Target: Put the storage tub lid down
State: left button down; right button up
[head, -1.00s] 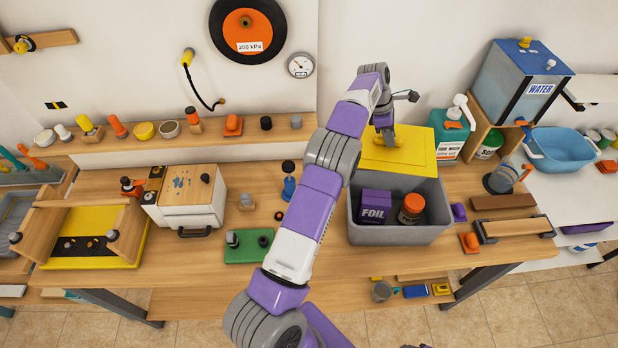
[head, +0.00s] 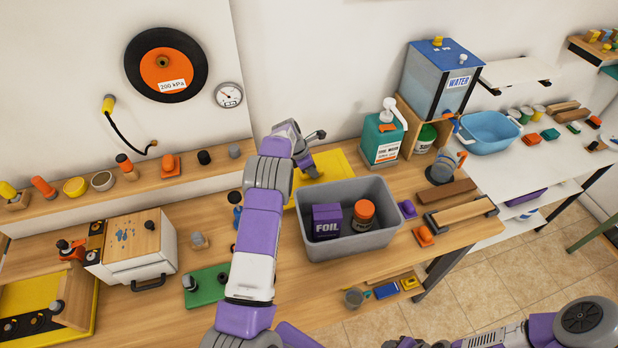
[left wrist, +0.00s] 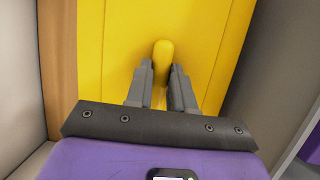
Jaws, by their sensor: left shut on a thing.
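The yellow storage tub lid (head: 342,164) is behind the grey tub, low over the bench or on it; I cannot tell whether it touches. My left gripper (head: 312,170) is shut on the lid's handle. In the left wrist view the fingers (left wrist: 161,88) close around the yellow handle (left wrist: 163,52), and the lid (left wrist: 120,35) fills the middle. The open grey tub (head: 352,245) holds a purple foil box (head: 326,221) and an orange-lidded jar (head: 363,214). Part of my right arm shows at lower right; its fingers do not.
A teal hand-wash bottle (head: 381,140) and a water tank (head: 440,82) stand behind and right of the tub. A purple block (head: 407,209) and an orange block (head: 423,235) lie right of the tub. A green board (head: 206,286) lies front left.

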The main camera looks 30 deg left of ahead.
pick_arm(q)
jog(key=shift+f, duration=1.9)
jog(key=c, duration=1)
grip_release()
jog(key=v, duration=1.2)
